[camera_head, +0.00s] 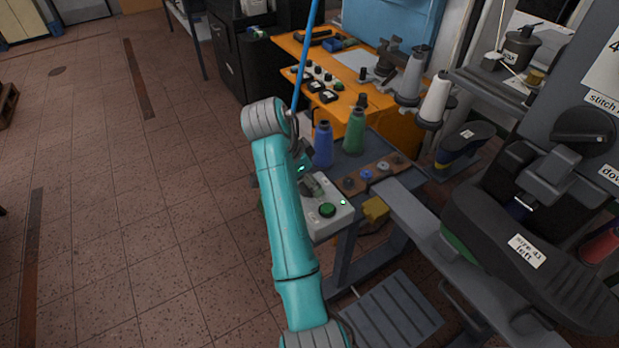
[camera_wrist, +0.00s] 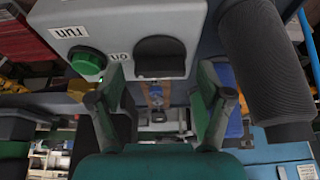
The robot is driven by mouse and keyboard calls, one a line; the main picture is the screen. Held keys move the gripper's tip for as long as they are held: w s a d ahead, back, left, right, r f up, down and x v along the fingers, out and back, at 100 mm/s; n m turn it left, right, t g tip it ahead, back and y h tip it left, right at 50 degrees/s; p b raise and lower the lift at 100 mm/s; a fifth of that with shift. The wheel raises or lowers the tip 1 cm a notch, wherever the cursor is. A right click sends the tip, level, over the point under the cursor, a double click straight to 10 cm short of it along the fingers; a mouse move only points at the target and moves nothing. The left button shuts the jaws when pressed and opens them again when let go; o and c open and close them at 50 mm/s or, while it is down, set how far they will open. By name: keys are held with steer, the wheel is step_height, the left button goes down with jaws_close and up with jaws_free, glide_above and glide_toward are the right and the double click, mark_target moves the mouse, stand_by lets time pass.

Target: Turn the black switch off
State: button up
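The black switch (camera_wrist: 160,56) is a dark rounded knob on a light grey control box (camera_wrist: 190,18), beside an upside-down "on" label (camera_wrist: 118,56). The box also shows in the head view (camera_head: 333,222), on the grey bench left of the machine. My gripper (camera_wrist: 162,76) is open and empty in the wrist view, its fingertips spread on either side of the knob's lower edge. I cannot tell whether they touch it. In the head view my gripper (camera_head: 310,184) is over the box's far end, and my arm hides part of it; the switch cannot be made out clearly there.
A green button (camera_wrist: 88,63) labelled "run" (camera_wrist: 69,32) is beside the switch.

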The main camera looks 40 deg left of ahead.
steer(key=c, duration=1)
steer(key=shift+o, duration=0.2)
steer(key=shift+n, duration=0.3)
steer(key=n+y, duration=0.1)
steer(key=n, duration=0.2)
steer(key=shift+d+n+y, duration=0.1)
steer(key=shift+n+y, duration=0.2)
steer(key=shift+y, duration=0.1)
steer(key=n, duration=0.2)
steer(key=n+y, duration=0.1)
steer(key=n, duration=0.1)
steer(key=shift+d+n+y, duration=0.1)
steer(key=shift+n+y, duration=0.2)
steer(key=n+g+y, duration=0.1)
steer(key=n, duration=0.3)
steer(key=shift+n, duration=0.3)
steer(key=n, duration=0.2)
steer(key=n+g+y, duration=0.1)
steer(key=n, duration=0.1)
steer(key=shift+w+d+f+n, duration=0.1)
steer(key=shift+n, duration=0.2)
steer(key=shift+g+y, duration=0.3)
